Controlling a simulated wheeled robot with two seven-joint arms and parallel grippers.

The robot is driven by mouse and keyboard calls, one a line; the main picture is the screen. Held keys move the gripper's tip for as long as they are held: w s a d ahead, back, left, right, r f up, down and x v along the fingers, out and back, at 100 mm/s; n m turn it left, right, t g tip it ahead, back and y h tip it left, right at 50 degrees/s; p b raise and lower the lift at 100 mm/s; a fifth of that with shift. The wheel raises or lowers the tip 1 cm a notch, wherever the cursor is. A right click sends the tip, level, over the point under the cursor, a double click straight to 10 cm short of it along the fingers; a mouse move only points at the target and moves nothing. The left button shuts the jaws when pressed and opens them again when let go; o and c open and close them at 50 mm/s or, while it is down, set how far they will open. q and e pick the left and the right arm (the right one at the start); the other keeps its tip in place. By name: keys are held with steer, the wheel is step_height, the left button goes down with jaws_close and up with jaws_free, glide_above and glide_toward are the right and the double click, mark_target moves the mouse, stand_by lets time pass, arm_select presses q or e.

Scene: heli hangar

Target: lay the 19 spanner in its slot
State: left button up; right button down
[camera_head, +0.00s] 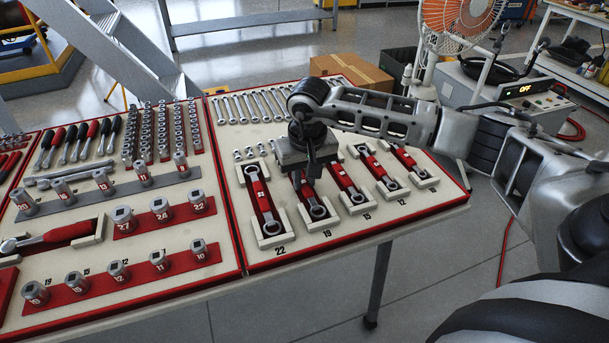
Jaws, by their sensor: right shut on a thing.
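The 19 spanner (315,208), red-handled with a steel ring end, is in the second holder from the left, beside the label 19. Its ring end points toward the table's front edge. My right gripper (309,176) points down over its upper part and is shut on it. The gripper hides the spanner's far end and much of the slot (327,223). I cannot tell whether the spanner rests fully on the slot's floor or sits slightly above it. My left gripper is not in view.
The 22 spanner (262,200) lies just left in its own holder. Another red spanner (347,184) lies close on the right, with smaller ones beyond. Sockets on rails (160,207) fill the left panel. A cardboard box (350,72) stands behind the table.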

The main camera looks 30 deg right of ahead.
mark_target(307, 188)
steer(key=shift+f, duration=0.15)
steer(key=c, duration=1.3)
jaws_free()
steer(key=shift+r, duration=0.2)
steer(key=r, duration=0.4)
steer(key=s+r, duration=0.1)
steer(key=r, duration=0.7)
steer(key=shift+s+a+b, duration=0.2)
steer(key=shift+b, duration=0.15)
steer(key=shift+f, duration=0.1)
